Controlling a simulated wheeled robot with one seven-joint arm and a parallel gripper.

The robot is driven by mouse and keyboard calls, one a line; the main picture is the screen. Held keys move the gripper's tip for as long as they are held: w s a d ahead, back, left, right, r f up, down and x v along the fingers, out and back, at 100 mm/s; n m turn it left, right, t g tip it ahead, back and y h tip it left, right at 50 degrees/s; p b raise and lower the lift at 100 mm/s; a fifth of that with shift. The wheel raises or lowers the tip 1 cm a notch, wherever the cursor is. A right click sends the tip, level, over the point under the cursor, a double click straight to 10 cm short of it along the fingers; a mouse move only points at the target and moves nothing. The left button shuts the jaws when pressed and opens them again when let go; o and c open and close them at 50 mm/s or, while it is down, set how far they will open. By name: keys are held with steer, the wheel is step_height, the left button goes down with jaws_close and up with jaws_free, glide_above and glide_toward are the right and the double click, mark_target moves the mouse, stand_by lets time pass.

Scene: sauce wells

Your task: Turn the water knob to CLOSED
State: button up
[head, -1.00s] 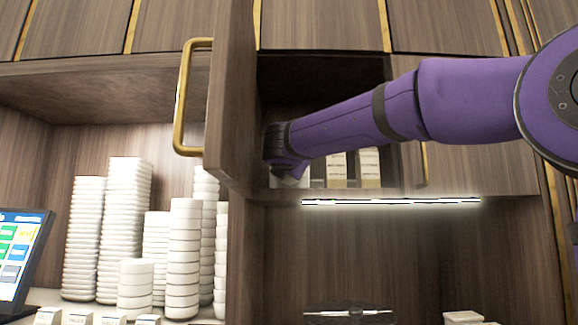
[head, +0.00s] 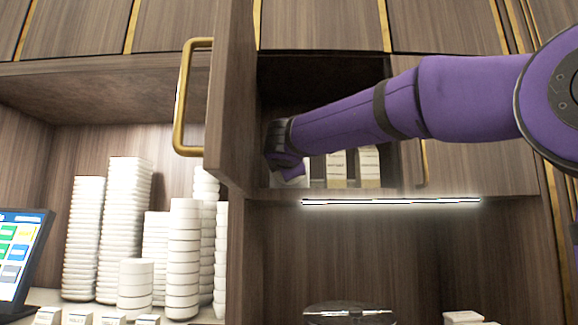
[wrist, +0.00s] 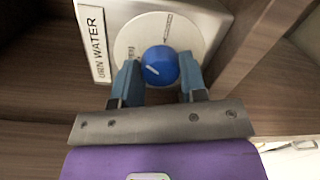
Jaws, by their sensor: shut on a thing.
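The blue water knob (wrist: 160,66) sits on a round pale dial (wrist: 192,33) on a grey box face in the wrist view. A white pointer line on it points to the lower left in the picture; the dial markings are too small to read surely. A plate (wrist: 97,45) beside it ends in "WATER". My gripper (wrist: 158,63) has its two blue-grey fingers on either side of the knob, shut on it. In the head view, my gripper's end reaches into the open cabinet, where the knob is hidden.
The open cabinet door (head: 232,100) with a brass handle (head: 182,98) stands just left of my arm. Pale boxes (head: 368,165) stand inside the cabinet. A light strip (head: 390,202) runs below it. Stacks of white dishes (head: 125,215) and a screen (head: 22,255) are at left.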

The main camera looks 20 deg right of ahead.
steer(key=m+y, duration=0.1)
steer(key=m, duration=0.9)
steer(key=shift+f, duration=0.1)
steer(key=shift+m, duration=0.3)
stand_by(0.3)
steer(key=o, duration=0.9)
steer(key=shift+s, duration=0.15)
steer(key=v, duration=1)
steer(key=shift+s, duration=0.3)
